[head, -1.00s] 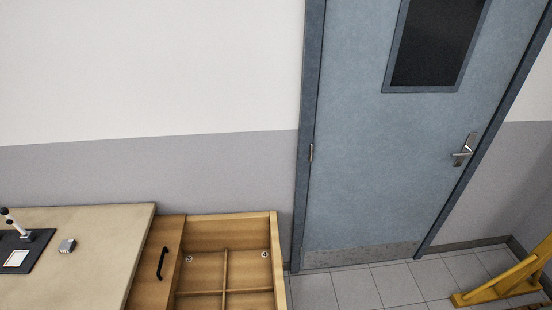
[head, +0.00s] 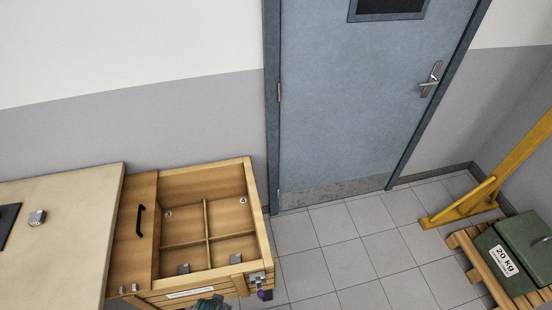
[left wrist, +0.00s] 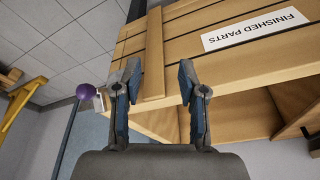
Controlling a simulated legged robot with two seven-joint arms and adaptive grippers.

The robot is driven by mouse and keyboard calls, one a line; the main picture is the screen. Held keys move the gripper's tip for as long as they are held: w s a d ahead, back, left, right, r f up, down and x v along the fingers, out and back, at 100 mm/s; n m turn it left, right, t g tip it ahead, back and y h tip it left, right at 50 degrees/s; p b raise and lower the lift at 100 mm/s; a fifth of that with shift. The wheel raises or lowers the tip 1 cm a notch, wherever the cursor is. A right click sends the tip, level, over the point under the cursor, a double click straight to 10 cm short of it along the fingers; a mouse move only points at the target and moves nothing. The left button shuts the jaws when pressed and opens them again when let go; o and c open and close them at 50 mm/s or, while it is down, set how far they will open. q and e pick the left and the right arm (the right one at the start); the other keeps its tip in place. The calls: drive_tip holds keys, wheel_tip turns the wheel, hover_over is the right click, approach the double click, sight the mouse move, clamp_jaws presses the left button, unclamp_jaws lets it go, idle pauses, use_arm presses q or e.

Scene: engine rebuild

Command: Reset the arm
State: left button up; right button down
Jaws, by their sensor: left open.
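My left gripper (left wrist: 158,88) is open in the left wrist view, its two blue-grey fingers apart with nothing between them. It is by the slatted side of a wooden crate (left wrist: 228,65) that bears a "FINISHED PARTS" label (left wrist: 256,29). I cannot tell whether it touches the wood. In the head view, a small blue-grey part that looks like this gripper (head: 207,303) shows at the bottom edge, in front of the crate (head: 262,225). My right gripper is not in view.
The crate has divided compartments with small metal parts. A purple ball (head: 263,295) is at the crate's near corner. A door (head: 350,110), yellow frame (head: 470,200) and 20 kg weight (head: 530,250) lie right. Floor between is clear.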

use_arm(q)
drive_tip(key=s+f+b, duration=0.2)
drive_tip(key=s+f, duration=0.3)
drive_tip(key=f, duration=0.6)
drive_tip(key=s+a+f+g+b, duration=0.1)
drive_tip(key=s+f, duration=0.4)
drive_tip(key=f, duration=0.6)
drive_tip(key=s+a+f+b, duration=0.1)
drive_tip(key=s+f+b, duration=0.2)
drive_tip(key=f, duration=0.8)
drive_tip(key=s, duration=0.2)
drive_tip(key=shift+s+a+f+g+b, duration=0.15)
drive_tip(key=shift+s+f+g+b, duration=0.2)
drive_tip(key=shift+f+g, duration=0.05)
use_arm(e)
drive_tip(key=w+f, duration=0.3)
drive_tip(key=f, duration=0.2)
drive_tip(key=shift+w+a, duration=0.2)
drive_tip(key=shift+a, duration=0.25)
use_arm(q)
drive_tip(key=shift+s, duration=0.15)
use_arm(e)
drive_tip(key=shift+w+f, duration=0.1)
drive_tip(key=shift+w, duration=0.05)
